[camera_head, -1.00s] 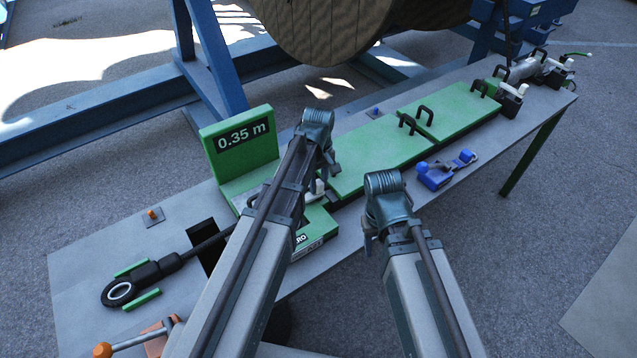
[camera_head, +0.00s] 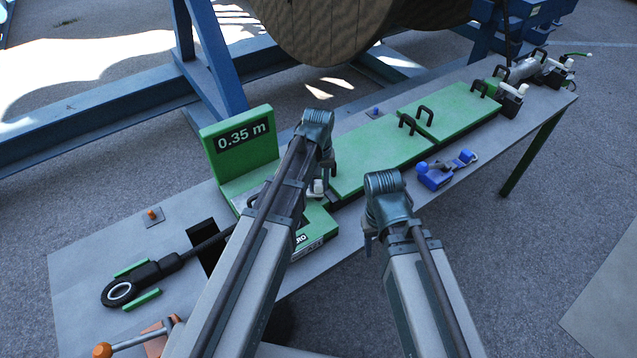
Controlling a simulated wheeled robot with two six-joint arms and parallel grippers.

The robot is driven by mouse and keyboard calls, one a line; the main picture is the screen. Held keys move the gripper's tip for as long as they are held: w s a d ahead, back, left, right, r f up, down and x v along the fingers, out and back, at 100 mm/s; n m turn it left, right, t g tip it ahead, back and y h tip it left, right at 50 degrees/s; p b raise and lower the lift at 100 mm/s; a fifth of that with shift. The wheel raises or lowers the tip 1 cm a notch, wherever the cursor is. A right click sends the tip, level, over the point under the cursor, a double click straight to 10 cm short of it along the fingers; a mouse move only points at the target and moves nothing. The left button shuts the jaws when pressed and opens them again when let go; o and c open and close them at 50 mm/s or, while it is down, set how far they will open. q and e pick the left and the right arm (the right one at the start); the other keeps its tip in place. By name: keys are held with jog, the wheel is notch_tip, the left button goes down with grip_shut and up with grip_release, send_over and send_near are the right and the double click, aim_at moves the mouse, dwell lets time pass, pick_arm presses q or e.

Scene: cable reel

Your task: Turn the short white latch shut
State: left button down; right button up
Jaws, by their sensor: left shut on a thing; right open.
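A small white piece, the short white latch as far as I can tell (camera_head: 318,187), shows beside my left arm at the near end of the long green channel. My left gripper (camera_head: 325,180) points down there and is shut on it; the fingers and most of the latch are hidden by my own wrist. The latch's exact angle cannot be told. My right gripper (camera_head: 369,242) is open and empty, low in front of the table's near edge.
A green block with a "0.35 m" display (camera_head: 242,135) stands left of my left arm. Green covers with black handles (camera_head: 380,155) run to the right. A blue clamp-like tool (camera_head: 437,176) lies near the front edge. A black cable with a ring end (camera_head: 120,292) lies at left.

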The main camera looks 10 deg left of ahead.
aim_at(318, 182)
pick_arm(q)
jog(key=m, duration=0.5)
jog(key=shift+m, duration=0.3)
jog(key=m, duration=0.5)
jog(key=shift+m, duration=0.6)
jog(key=c, duration=0.6)
grip_release()
jog(key=shift+o, duration=0.2)
notch_tip(318, 182, up, 14)
jog(key=p, duration=1.4)
